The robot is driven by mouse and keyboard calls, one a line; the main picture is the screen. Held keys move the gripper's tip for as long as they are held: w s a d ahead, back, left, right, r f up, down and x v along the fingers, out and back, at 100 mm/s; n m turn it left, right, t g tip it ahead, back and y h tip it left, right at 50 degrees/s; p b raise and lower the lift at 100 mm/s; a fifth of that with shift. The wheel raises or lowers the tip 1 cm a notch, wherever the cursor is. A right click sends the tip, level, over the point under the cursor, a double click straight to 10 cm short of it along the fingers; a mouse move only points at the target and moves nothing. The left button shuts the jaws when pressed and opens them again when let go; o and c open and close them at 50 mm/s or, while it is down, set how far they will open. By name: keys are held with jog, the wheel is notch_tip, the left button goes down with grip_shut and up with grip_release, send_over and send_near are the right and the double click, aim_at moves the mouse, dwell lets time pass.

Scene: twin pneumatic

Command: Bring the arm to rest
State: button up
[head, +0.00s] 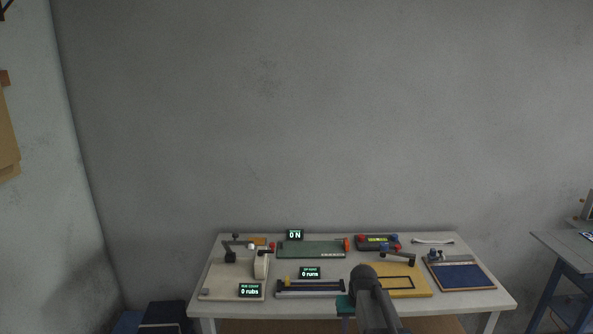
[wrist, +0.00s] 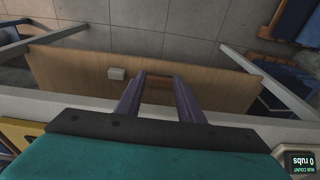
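My gripper (wrist: 160,82) shows in the wrist view with its two dark fingers apart and nothing between them. It hangs at the front edge of the white table (wrist: 240,121), with the floor and a low wooden shelf (wrist: 210,82) in view beyond the fingers. In the head view my arm (head: 372,300) reaches up from the bottom, over the front of the table. A teal part of my gripper shows beside it; the fingertips are hidden there.
On the table stand a cream fixture (head: 232,280), a dark rail (head: 310,288), a green board (head: 312,249), a yellow board (head: 412,286) and a blue pad (head: 464,276). A blue bench (head: 560,262) stands at right. A small grey box (wrist: 116,74) sits on the shelf.

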jog(key=s+a+f+g+b, duration=0.1)
jog(key=s+f+g+b, duration=0.6)
jog(key=s+f, duration=3.1)
jog(key=shift+s+a+b, duration=0.2)
jog(key=shift+s+b, duration=1.3)
jog(key=shift+s, duration=0.55)
